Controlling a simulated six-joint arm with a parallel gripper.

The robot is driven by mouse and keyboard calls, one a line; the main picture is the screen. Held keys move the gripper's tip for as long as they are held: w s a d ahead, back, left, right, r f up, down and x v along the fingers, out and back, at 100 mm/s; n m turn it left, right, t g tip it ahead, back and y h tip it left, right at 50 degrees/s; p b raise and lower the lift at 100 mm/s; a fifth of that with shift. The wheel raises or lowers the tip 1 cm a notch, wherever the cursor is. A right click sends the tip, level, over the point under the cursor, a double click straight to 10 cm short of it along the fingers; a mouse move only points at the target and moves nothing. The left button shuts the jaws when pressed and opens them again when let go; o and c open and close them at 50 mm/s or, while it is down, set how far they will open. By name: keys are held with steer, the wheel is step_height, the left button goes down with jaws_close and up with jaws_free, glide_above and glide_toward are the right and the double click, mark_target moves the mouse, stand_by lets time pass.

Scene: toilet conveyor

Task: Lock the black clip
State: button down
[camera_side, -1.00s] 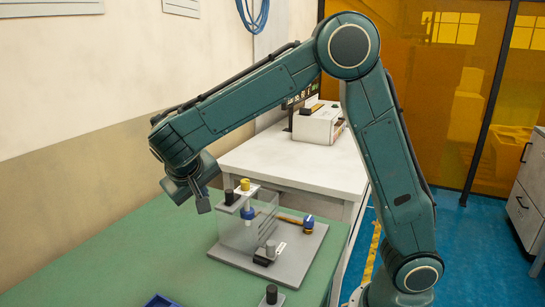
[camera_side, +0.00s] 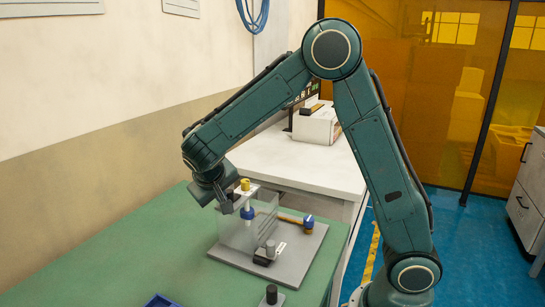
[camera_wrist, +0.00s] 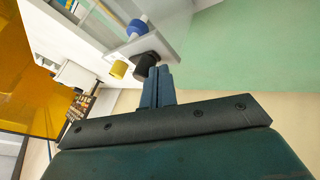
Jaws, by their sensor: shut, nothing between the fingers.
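A black knob-like piece, probably the black clip (camera_wrist: 146,58), sits at the top edge of a clear-walled fixture (camera_side: 235,232) beside a yellow cap (camera_side: 245,184). The cap also shows in the wrist view (camera_wrist: 118,69). My gripper (camera_side: 228,206) is shut and empty at the fixture's upper left, and it hides the black piece in the side view. In the wrist view the closed fingertips (camera_wrist: 160,72) are right beside the black piece. I cannot tell whether they touch it.
The fixture's grey base (camera_side: 290,262) holds a black block (camera_side: 262,258) and a blue-capped part (camera_side: 308,221). Another black knob (camera_side: 271,294) and a blue tray (camera_side: 160,301) are at the front. The green table (camera_side: 120,260) is clear at left.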

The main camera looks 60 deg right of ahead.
steer(key=shift+d, duration=0.1)
steer(key=shift+d, duration=1.35)
steer(key=shift+w+a, duration=0.15)
steer(key=shift+a, duration=0.45)
steer(key=a, duration=0.3)
steer(key=shift+w+a, duration=0.15)
steer(key=shift+w, duration=0.25)
steer(key=v, duration=1)
